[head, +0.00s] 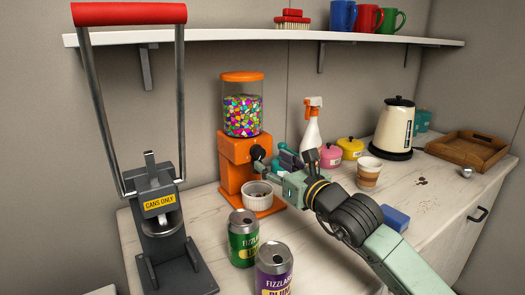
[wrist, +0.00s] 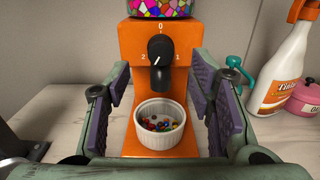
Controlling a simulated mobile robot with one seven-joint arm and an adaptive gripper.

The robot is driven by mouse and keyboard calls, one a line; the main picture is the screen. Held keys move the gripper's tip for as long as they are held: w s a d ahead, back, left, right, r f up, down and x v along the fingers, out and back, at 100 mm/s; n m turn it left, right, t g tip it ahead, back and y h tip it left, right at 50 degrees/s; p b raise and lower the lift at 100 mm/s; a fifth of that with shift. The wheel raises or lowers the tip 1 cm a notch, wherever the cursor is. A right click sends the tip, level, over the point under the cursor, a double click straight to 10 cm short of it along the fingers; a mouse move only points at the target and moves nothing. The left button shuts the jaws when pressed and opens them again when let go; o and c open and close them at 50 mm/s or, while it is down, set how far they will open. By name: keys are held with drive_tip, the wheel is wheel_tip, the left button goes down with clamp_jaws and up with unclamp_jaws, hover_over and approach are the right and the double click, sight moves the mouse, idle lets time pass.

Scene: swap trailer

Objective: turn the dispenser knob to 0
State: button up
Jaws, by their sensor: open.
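The orange dispenser (head: 238,155) stands on the counter, with colourful candy in its clear top. Its black knob (wrist: 159,50) faces me in the wrist view, with 0 marked above, 2 at left and 1 at right. A small pale line shows on the knob's lower part; I cannot tell for sure which mark the knob is set to. A white ramekin (wrist: 161,115) with several candies sits below the spout.
A can crusher (head: 160,205) stands at left, with two cans (head: 243,238) in front. A spray bottle (wrist: 282,70), pink pot (head: 330,155), yellow pot (head: 350,148), paper cup (head: 368,173) and kettle (head: 394,130) stand at right. A shelf (head: 260,35) runs above.

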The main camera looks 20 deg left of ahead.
sight(261, 156)
drive_tip(key=p+x, duration=0.1)
drive_tip(key=x, duration=0.4)
drive_tip(key=shift+w+a+p, duration=0.2)
drive_tip(key=shift+w+p, duration=0.05)
drive_tip(key=shift+p, duration=0.15)
drive_tip(key=shift+c, duration=0.4)
drive_tip(key=c, duration=1.1)
